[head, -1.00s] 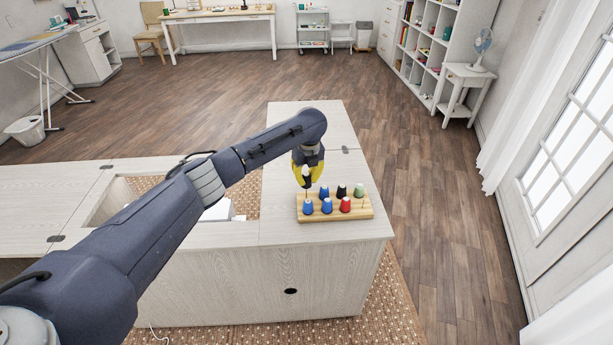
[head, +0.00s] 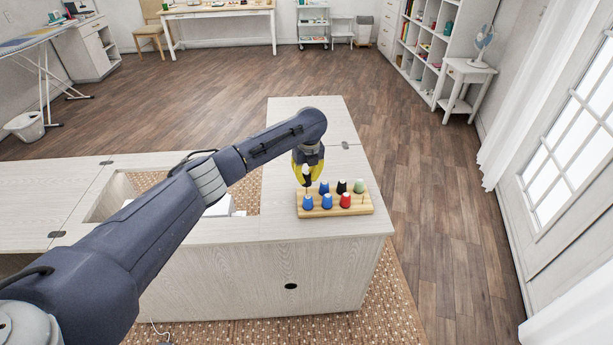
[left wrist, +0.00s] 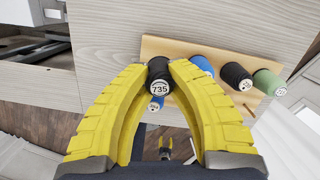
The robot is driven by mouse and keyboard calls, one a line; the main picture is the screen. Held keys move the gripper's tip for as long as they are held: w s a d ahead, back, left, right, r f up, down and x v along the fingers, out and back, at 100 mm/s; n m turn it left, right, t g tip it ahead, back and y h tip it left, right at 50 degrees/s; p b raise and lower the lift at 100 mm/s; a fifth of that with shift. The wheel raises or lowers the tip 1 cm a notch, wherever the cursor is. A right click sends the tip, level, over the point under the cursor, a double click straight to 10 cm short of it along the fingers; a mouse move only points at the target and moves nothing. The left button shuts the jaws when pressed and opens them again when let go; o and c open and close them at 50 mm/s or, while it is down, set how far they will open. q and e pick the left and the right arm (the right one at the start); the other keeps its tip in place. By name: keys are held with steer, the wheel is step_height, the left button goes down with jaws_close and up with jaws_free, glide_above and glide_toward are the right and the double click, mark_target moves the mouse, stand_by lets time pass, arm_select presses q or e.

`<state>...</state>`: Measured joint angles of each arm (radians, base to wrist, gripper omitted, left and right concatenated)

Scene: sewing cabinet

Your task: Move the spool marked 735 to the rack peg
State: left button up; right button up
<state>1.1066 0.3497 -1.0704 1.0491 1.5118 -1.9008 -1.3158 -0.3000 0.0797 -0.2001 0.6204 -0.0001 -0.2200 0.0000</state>
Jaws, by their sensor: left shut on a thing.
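My left gripper (head: 307,178) is shut on the black spool marked 735, whose labelled end (left wrist: 160,88) shows between the yellow fingers in the left wrist view. The spool is upright or nearly so, at the back left end of the wooden rack (head: 335,211). I cannot tell whether it touches the rack or a peg there. The rack holds several other spools: blue ones (head: 327,202), a red one (head: 345,201), a black one (head: 341,187) and a green one (head: 359,187). A bare peg (left wrist: 248,110) shows near the rack's right end.
The rack stands on the pale wooden cabinet top (head: 285,222), near its front right corner. An open well with a white machine part (head: 220,208) lies to the left. The cabinet top behind the rack (head: 310,120) is clear.

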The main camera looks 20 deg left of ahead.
arm_select(q)
steer(key=shift+f, duration=1.5)
steer(key=o, duration=0.9)
steer(key=r, duration=0.4)
steer(key=s+r, duration=0.1)
steer(key=r, duration=0.3)
steer(key=d+r, duration=0.1)
steer(key=r, duration=0.3)
steer(key=shift+s, duration=0.2)
